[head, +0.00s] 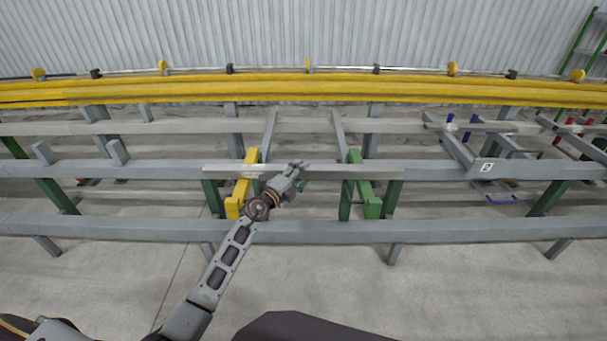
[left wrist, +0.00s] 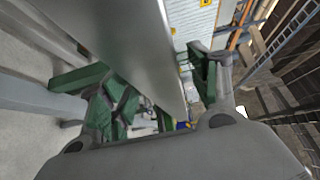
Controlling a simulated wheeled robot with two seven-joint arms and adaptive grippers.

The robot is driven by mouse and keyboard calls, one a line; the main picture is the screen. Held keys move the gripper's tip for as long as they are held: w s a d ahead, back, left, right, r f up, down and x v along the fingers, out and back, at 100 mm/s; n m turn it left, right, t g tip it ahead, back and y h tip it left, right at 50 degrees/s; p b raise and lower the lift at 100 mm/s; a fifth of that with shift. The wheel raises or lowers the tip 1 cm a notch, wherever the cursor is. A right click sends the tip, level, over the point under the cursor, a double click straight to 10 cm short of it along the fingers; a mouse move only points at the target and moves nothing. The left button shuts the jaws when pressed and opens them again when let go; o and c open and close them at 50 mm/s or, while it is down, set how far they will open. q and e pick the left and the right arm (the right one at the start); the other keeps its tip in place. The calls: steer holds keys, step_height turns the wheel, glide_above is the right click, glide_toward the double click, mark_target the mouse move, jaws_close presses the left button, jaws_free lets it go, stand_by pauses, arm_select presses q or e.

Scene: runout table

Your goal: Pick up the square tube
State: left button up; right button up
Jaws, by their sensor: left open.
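The square tube (head: 332,171) is a long grey metal bar lying level across a yellow support and a green support in the head view. My left gripper (head: 298,176) is at the tube, near its middle, and hides a short part of it. In the left wrist view the tube (left wrist: 135,45) runs between the two spread fingers of my left gripper (left wrist: 163,95). The jaws are open, one finger on each side of the tube. I cannot tell whether either finger touches it. My right gripper is not in view.
The yellow support (head: 239,195) stands left of my gripper and the green support (head: 369,200) right of it. Yellow rails (head: 300,91) run along the back. Blue and red parts sit at the right.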

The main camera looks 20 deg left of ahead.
arm_select(q)
steer(key=shift+w+d, duration=0.1)
steer(key=shift+w, duration=0.05)
stand_by(0.4)
jaws_close()
steer(key=shift+r, duration=0.15)
stand_by(0.3)
